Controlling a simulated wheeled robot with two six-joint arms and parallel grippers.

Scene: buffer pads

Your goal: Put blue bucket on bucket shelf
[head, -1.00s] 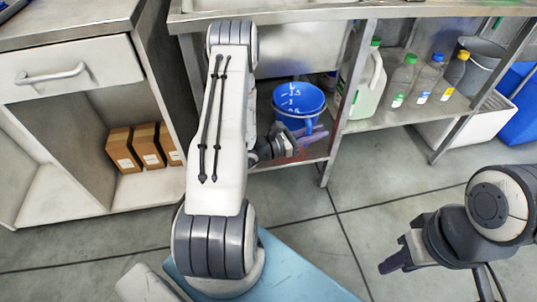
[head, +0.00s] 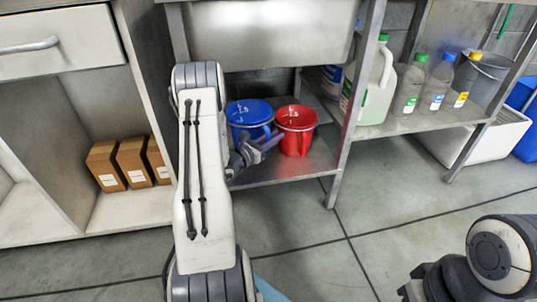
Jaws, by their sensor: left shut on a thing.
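The blue bucket (head: 248,115) is upright under the sink, over the left part of the metal lower shelf (head: 300,171). Pale marks show inside it.
A table leg (head: 351,130) stands right of the buckets. Beyond it, a white jug (head: 376,92) and several bottles stand on another shelf, with a grey bucket (head: 482,75) behind. A cabinet with brown boxes (head: 133,163) is on the left. The floor in front is clear.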

